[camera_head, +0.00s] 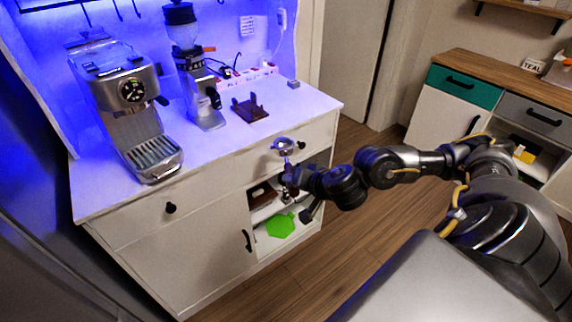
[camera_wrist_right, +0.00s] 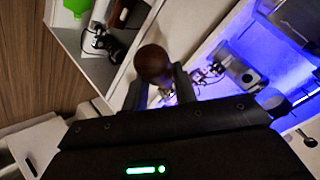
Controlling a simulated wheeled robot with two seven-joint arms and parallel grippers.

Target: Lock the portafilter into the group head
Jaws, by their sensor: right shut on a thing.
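The portafilter's silver basket (camera_head: 284,146) shows in the head view above my right gripper (camera_head: 291,178), in front of the cabinet's right part and away from the machine. My right gripper is shut on the portafilter's handle. In the right wrist view a round brown handle end (camera_wrist_right: 153,62) shows between the fingers of the right gripper (camera_wrist_right: 155,92). The silver espresso machine (camera_head: 122,90) stands at the left on the white counter. Its group head is below the round gauge and cannot be seen clearly from here. My left gripper is out of view.
A coffee grinder (camera_head: 203,105) stands right of the machine. A brown stand (camera_head: 249,109) and a power strip (camera_head: 245,75) are farther right. Below the counter (camera_head: 225,145) is an open shelf with a green item (camera_head: 281,225). The counter's front strip is clear.

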